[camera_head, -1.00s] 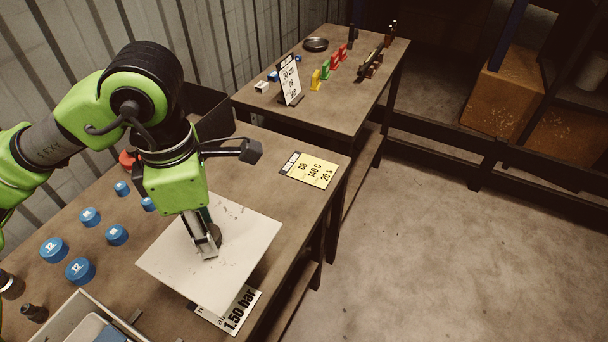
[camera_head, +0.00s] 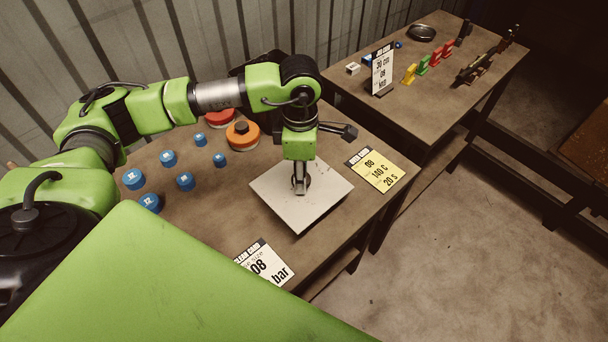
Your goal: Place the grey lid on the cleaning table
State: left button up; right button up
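The grey lid (camera_head: 325,192) is a flat, pale square plate with dark specks and a dark round knob at its middle. It is over the right part of the near table (camera_head: 225,205). My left gripper (camera_head: 300,188) points straight down at the middle of the lid, with its fingers closed at the knob. The fingers partly hide the knob. I cannot tell whether the lid's underside touches the table top. My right gripper is out of view.
Several blue caps (camera_head: 185,181), an orange disc (camera_head: 242,135) and a red disc (camera_head: 219,117) stand left of the lid. A yellow card (camera_head: 376,170) lies right and a white card (camera_head: 265,264) in front. A second table (camera_head: 425,95) with small parts stands behind.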

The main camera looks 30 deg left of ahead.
pick_arm(q)
jog(key=shift+w+f, duration=0.5)
jog(key=shift+f, duration=0.05)
jog(key=f+p, duration=0.2)
jog(key=shift+w+f+p, duration=0.2)
jog(key=shift+f+p, duration=0.1)
jog(key=shift+f, duration=0.1)
jog(key=shift+a+f, duration=0.1)
jog(key=shift+f, duration=0.35)
jog(key=shift+f, duration=0.15)
jog(key=o, duration=1.3)
jog(key=shift+c, duration=0.2)
